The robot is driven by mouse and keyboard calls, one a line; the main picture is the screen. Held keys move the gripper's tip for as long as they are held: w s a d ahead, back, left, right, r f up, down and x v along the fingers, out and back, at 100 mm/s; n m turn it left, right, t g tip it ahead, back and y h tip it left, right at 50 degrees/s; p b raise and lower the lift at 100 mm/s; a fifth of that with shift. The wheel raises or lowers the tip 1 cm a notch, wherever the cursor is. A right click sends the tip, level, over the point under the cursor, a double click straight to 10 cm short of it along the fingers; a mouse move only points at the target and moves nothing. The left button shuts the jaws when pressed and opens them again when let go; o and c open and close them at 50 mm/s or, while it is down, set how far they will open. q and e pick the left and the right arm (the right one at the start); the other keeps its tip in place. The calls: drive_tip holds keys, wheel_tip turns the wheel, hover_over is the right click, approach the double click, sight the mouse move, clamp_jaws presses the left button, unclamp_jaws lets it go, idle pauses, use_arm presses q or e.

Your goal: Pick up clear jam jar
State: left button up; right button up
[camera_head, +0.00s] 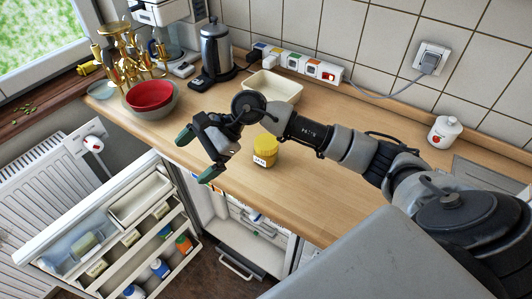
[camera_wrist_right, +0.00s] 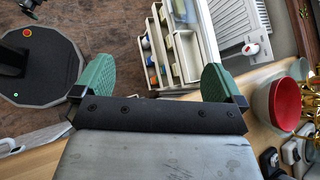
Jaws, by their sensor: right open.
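A small yellow jar (camera_head: 264,153) with a yellow lid and a pale label stands upright on the wooden counter, near its front edge. A clear container (camera_head: 89,241) lies in the door shelf of the open fridge; I cannot tell which one is the clear jam jar. My right gripper (camera_head: 198,155) is open and empty, over the counter's front edge, left of the yellow jar and apart from it. In the right wrist view its green fingers (camera_wrist_right: 156,75) are spread with nothing between them. The yellow jar does not show there. My left gripper is out of view.
The open fridge door (camera_head: 33,247) holds several bottles. A red bowl (camera_head: 150,94) inside a grey bowl, a kettle (camera_head: 217,50), a cream tray (camera_head: 272,85) and a white lidded pot (camera_head: 444,131) stand on the counter. The counter right of the yellow jar is clear.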

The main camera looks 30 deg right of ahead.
drive_tip(key=w+d+f+n+g+h, duration=0.1)
drive_tip(key=w+d+n+h, duration=0.15)
drive_tip(key=d+h, duration=0.65)
drive_tip(key=r+g+h, duration=0.1)
drive_tip(key=r+h, duration=0.1)
hover_over(267, 141)
drive_tip(key=shift+w+a+f, duration=0.1)
drive_tip(key=shift+w+a, duration=0.05)
drive_tip(key=f, duration=0.1)
drive_tip(key=f+p, duration=0.1)
drive_tip(key=f, duration=0.2)
drive_tip(key=shift+d+f, duration=0.2)
drive_tip(key=shift+d, duration=0.05)
drive_tip(key=shift+f, duration=0.3)
drive_tip(key=f+p, duration=0.1)
drive_tip(key=f, duration=0.1)
drive_tip(key=f+p, duration=0.2)
drive_tip(key=f, duration=0.1)
drive_tip(key=shift+a, duration=0.2)
drive_tip(key=shift+f, duration=0.25)
drive_tip(key=c, duration=1.2)
drive_tip(key=shift+r, duration=0.15)
